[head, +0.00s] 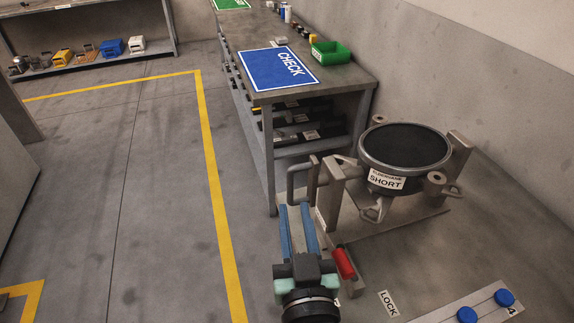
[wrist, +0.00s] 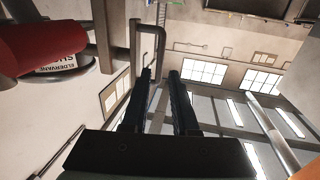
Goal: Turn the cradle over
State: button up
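The cradle (head: 331,196) is a grey metal frame with upright posts at the right of the head view. A dark round housing (head: 374,157) with a label reading SHORT sits in it, open top facing up. A bent bar handle (head: 300,165) sticks out on the cradle's left side; it also shows in the wrist view (wrist: 148,22). My gripper (head: 296,206) is just in front of this handle, its two fingers apart. In the wrist view the fingertips (wrist: 160,73) are open beneath the handle. I cannot tell whether they touch it.
A red grip (head: 343,263) stands right of my gripper, near a LOCK label (head: 388,303). A strip with blue knobs (head: 467,314) lies at lower right. A bench (head: 345,84) with a blue CHECK mat (head: 270,70) and green bin (head: 331,53) stands behind. Floor at left is clear.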

aim_at(288, 173)
jog(key=w, duration=0.3)
jog(key=w+a+p, duration=0.1)
jog(key=w, duration=0.6)
jog(key=shift+a+p, duration=0.15)
jog(key=shift+p, duration=0.15)
grip_shut()
dwell(1.0)
